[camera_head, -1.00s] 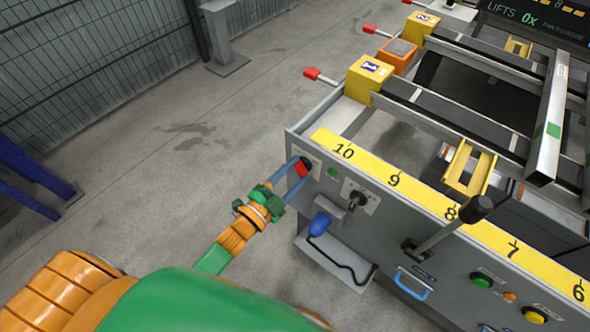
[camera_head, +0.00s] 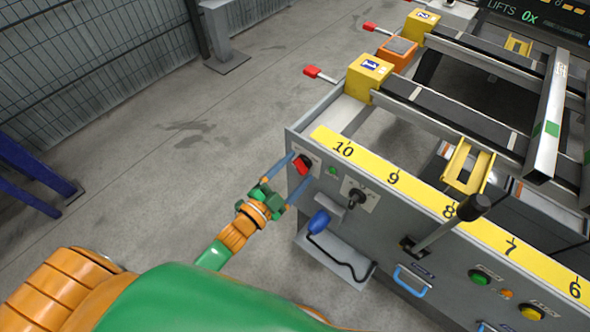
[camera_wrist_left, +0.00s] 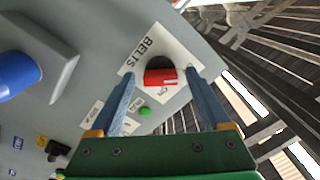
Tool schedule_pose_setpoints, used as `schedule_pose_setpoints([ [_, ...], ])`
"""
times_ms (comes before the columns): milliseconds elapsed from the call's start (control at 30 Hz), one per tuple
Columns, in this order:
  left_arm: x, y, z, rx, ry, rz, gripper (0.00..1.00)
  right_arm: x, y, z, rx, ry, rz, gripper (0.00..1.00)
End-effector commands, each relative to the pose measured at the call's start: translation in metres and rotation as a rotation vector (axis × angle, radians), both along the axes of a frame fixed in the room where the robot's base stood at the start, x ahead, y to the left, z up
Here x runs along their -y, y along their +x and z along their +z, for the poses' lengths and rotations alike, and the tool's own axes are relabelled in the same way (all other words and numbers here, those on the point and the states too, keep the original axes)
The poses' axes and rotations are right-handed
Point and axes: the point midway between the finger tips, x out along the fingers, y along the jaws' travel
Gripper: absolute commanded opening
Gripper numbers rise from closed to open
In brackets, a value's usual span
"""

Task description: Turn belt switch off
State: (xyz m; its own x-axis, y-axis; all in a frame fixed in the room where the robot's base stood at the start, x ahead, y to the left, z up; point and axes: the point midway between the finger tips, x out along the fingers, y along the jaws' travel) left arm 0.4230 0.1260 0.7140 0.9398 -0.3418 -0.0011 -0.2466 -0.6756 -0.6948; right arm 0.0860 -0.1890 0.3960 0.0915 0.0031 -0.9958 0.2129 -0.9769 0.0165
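The belt switch (camera_head: 301,165) is a red handle on a black round base, at the far left end of the grey panel (camera_head: 385,228). In the left wrist view the red switch (camera_wrist_left: 160,77) sits on a white plate (camera_wrist_left: 168,62) marked BELTS. My left gripper (camera_head: 296,172) is open, with its two blue fingers spread on either side of the switch. In the left wrist view the left gripper (camera_wrist_left: 158,78) shows a gap between each finger and the red handle. My right gripper is not in view.
A green lamp (camera_head: 333,171) and a black knob (camera_head: 357,197) sit right of the switch. Yellow numbered strip (camera_head: 412,190) lines the panel top. Open floor lies left.

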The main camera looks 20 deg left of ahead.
Motion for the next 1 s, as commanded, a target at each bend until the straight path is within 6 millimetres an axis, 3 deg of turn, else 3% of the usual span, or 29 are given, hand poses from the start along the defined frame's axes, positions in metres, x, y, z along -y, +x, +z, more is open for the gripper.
schedule_pose_setpoints([
  [267,-0.001,-0.001,0.0,0.001,0.001,0.001,0.82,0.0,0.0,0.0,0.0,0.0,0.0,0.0],
  [667,-0.023,-0.064,-0.001,-0.002,0.001,0.001,0.82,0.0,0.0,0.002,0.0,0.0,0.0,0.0],
  [1000,-0.024,-0.067,0.0,0.002,0.0,0.0,0.82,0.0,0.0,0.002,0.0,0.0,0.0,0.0],
])
